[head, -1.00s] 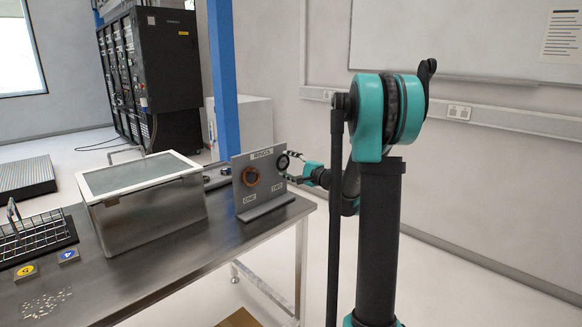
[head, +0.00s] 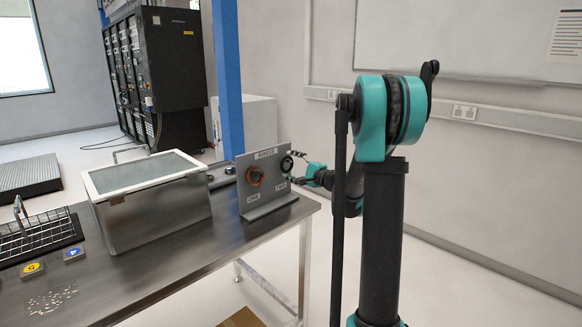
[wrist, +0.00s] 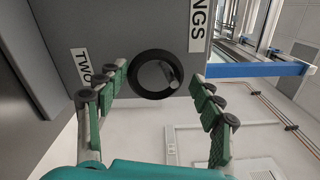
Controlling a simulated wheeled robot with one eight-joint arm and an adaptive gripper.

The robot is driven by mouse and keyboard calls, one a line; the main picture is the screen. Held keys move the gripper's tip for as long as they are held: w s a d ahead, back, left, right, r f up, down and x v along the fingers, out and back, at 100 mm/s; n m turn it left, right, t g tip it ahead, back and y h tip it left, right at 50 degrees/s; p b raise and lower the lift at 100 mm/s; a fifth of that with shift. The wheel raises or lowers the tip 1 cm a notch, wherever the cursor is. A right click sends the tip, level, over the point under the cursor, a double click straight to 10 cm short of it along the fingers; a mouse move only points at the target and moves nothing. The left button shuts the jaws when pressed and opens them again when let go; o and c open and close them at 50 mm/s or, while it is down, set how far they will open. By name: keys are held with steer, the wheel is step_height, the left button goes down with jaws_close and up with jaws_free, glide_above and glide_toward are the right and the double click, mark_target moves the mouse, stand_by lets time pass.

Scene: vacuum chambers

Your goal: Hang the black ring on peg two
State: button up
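The black ring (wrist: 155,75) is around the peg (wrist: 172,80) beside the TWO label in the wrist view, and the peg's end shows inside the ring's hole. In the head view the black ring (head: 287,163) is at the right of the grey upright board (head: 270,190). My gripper (wrist: 160,76) is open, with its fingers on either side of the ring and visible gaps between them and it. In the head view my gripper (head: 297,167) is at the board's right edge.
The board stands near the right end of a metal table (head: 185,255). A lidded metal box (head: 155,218) is to its left. A wire rack (head: 35,235) and numbered tags (head: 74,254) are farther left. A blue post (head: 227,75) rises behind.

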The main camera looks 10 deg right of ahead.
steer(key=shift+o, duration=1.1)
steer(key=v, duration=1)
steer(key=s+a+f+n+g+h, duration=0.2)
steer(key=s+a+f+n+g, duration=0.15)
steer(key=s+a+f, duration=0.35)
steer(key=s+a+f+n+g+h, duration=0.1)
steer(key=s+a+f+n+g, duration=0.2)
steer(key=s, duration=0.5)
steer(key=s+d+f+n+g+h, duration=0.2)
steer(key=s+f, duration=0.4)
steer(key=s, duration=0.3)
steer(key=s+d+f+n+g+h, duration=0.2)
steer(key=s+d+f+n+h, duration=0.3)
steer(key=s, duration=0.4)
steer(key=shift+s+d+f+h, duration=0.3)
steer(key=shift+s+d+f, duration=0.1)
steer(key=shift+d+f, duration=0.25)
